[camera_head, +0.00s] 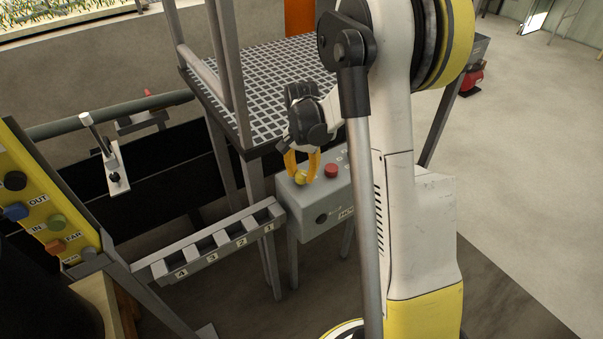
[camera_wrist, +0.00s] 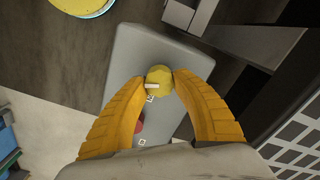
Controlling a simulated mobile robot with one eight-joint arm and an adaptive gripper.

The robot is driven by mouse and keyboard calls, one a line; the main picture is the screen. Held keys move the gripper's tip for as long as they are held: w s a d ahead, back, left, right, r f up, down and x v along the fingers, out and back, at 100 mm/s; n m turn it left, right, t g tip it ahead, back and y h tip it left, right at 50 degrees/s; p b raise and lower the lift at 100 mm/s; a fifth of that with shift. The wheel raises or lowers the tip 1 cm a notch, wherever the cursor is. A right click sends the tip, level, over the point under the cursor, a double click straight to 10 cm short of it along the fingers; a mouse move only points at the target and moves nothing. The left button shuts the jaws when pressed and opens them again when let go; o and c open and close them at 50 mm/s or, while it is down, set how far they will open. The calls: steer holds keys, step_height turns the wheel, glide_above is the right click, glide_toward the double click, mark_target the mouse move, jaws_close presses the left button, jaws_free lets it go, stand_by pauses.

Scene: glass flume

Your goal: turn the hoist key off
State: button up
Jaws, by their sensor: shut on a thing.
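The hoist key is a round yellow knob (camera_wrist: 158,80) with a pale bar mark on it, on top of the grey hoist box (camera_head: 322,224). In the head view the knob (camera_head: 295,181) shows below my gripper's fingers. My gripper (camera_head: 303,172) reaches down from above with its yellow fingers on the knob. In the wrist view the two fingertips (camera_wrist: 159,79) press on either side of the knob. The pale bar points toward the left of that view, with a small white label below it. The label's writing is too small to read.
A red button (camera_head: 331,171) sits beside the knob on the box. A grey rack (camera_head: 212,244) with numbered slots stands left of the box. A metal grating platform (camera_head: 262,85) is behind. A yellow panel with coloured buttons (camera_head: 45,210) is far left. Open floor lies right.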

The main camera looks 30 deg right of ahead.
mark_target(302, 173)
steer(key=shift+m, duration=2)
steer(key=o, duration=1.2)
step_height(302, 173, up, 12)
